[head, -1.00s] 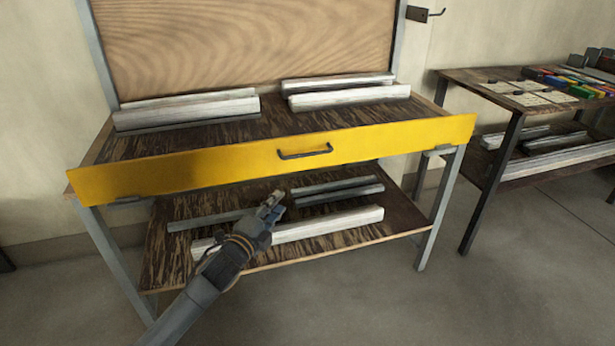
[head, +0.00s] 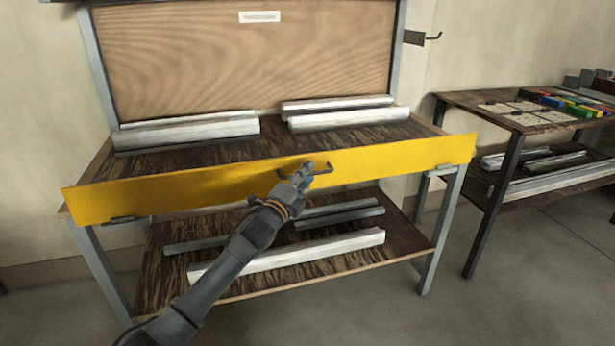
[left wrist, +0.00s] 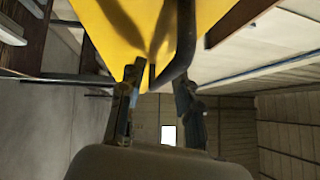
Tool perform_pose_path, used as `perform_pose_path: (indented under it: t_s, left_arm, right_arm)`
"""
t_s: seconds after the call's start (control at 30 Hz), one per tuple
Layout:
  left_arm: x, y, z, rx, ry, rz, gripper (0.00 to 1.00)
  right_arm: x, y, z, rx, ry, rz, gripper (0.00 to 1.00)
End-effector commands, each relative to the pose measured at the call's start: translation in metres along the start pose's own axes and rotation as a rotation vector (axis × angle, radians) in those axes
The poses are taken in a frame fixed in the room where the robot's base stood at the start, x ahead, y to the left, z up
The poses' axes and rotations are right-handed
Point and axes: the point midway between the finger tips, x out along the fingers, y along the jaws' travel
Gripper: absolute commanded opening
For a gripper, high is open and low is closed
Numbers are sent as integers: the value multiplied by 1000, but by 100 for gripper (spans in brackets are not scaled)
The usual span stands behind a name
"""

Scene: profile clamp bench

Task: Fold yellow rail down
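The yellow rail (head: 400,157) stands up along the front edge of the bench, a long flat board with its face towards me. Its dark bar handle (head: 325,171) is at the middle, partly hidden by my left gripper (head: 297,174). In the left wrist view the yellow rail (left wrist: 112,28) fills the top, and the handle (left wrist: 186,42) reaches down into the gap between the fingers of my left gripper (left wrist: 157,80). The fingers are apart, with visible space beside the bar. I cannot tell whether they touch it. My right gripper is not in view.
Pale profiles (head: 187,131) lie on the bench top (head: 260,147) behind the rail. More profiles (head: 300,251) lie on the lower shelf (head: 165,285). A second table (head: 465,99) with small coloured items stands at the right. The floor in front is clear.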

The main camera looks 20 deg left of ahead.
Motion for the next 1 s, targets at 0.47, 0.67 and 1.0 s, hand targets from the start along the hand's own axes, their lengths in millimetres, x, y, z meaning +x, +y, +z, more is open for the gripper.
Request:
perform_pose_path:
  t_s: [0.47,0.67,1.0]
  left_arm:
    - [8,0,0,1,0,0,26]
    - [8,0,0,1,0,1,0]
    - [8,1,0,3,0,-1,0]
  right_arm:
    - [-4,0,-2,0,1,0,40]
    - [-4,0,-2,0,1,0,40]
    - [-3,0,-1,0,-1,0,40]
